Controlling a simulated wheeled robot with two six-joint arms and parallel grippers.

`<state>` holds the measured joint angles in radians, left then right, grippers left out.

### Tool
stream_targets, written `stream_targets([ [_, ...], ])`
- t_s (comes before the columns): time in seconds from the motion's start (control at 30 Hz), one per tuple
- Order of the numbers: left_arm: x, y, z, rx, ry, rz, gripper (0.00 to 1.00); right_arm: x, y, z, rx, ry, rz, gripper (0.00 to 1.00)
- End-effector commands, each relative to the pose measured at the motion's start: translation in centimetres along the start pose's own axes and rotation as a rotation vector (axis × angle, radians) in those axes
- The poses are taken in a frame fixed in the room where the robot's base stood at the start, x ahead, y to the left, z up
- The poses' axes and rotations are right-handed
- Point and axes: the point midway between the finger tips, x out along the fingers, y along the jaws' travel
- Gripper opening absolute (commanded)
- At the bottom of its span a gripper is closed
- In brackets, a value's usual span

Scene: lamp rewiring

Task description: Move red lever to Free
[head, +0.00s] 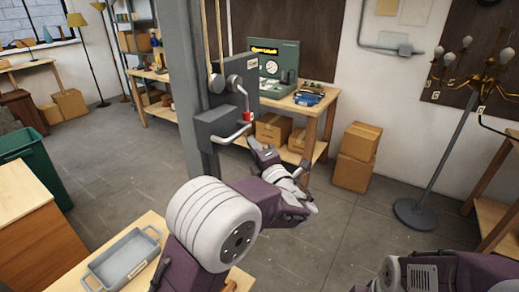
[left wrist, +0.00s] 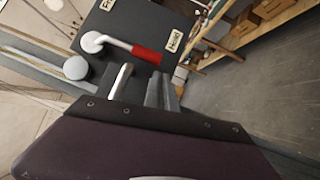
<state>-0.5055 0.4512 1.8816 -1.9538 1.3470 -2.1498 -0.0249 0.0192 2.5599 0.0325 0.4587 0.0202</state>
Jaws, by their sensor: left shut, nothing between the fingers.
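The red lever has a pale arm and a red grip (left wrist: 146,54) in the left wrist view. Its arm runs from a round pivot toward the Hold label (left wrist: 173,41); another label (left wrist: 107,4), partly cut off, is at the top edge. In the head view the red grip (head: 247,117) shows on the front of the grey box (head: 215,127) on the post. My left gripper (head: 253,145) is shut and empty, just below the grip and apart from it; its fingertips also show in the left wrist view (left wrist: 162,90). My right gripper is not in view.
A pale handle (head: 232,134) sticks out low on the box, near my left gripper. Ropes run down to the box top. A bench (head: 320,108) with a green device (head: 280,65) stands behind.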

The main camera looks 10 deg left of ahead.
Motion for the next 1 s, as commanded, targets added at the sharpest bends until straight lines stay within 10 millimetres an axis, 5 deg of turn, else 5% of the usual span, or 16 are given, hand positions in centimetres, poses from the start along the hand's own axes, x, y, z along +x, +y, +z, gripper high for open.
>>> stream_targets([
  [0.3, 3.8, 0.0, -0.1, -0.001, 0.001, 0.0, 0.0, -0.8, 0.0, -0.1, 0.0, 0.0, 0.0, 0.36],
  [1.0, 4.1, -0.3, 0.3, -0.05, 0.0, 0.032, 0.0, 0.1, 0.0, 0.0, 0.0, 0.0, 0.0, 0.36],
])
